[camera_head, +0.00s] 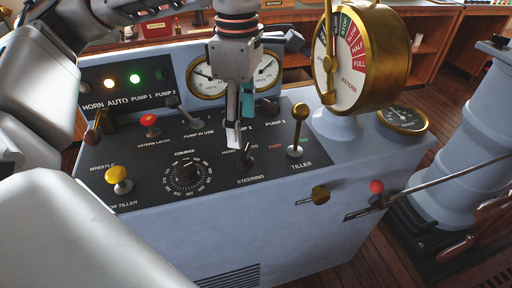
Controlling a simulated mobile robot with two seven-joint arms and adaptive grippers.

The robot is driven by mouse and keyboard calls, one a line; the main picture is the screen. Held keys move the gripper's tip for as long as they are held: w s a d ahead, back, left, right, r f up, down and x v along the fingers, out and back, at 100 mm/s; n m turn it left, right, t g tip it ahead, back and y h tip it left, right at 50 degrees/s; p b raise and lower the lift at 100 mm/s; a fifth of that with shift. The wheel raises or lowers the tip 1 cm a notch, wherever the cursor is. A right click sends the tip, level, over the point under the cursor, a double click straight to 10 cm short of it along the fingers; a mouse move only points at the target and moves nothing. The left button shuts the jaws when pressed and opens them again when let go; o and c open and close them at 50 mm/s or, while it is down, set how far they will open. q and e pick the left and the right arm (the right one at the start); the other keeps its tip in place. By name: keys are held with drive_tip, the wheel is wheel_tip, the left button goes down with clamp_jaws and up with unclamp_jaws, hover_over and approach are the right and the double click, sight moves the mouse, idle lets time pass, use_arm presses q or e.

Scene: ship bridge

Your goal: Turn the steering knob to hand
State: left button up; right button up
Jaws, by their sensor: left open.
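The steering knob (247,158) is a small dark lever on the black console panel, between the "HAND AUTO" label above and the "STEERING" label below. Part of that label is hidden by a fingertip. My left gripper (240,128) points down over the panel, just above and slightly left of the knob in the picture. It is open, with a pale finger in front and a teal pad behind, and nothing shows between them. Contact with the knob does not show. My right gripper is out of view.
Close by stand the tiller lever (299,130) with a brass ball, the course dial (187,174), a yellow knob (118,178), a red knob (150,123) and a grey pump lever (182,110). A brass telegraph (372,55) rises at the right of the console (235,225).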

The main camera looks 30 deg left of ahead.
sight(243, 152)
use_arm(q)
drive_tip(key=shift+s+f, duration=0.1)
drive_tip(key=shift+f, duration=0.7)
drive_tip(key=shift+f+b, duration=0.7)
drive_tip(key=shift+f, duration=2.4)
drive_tip(key=c, duration=1.1)
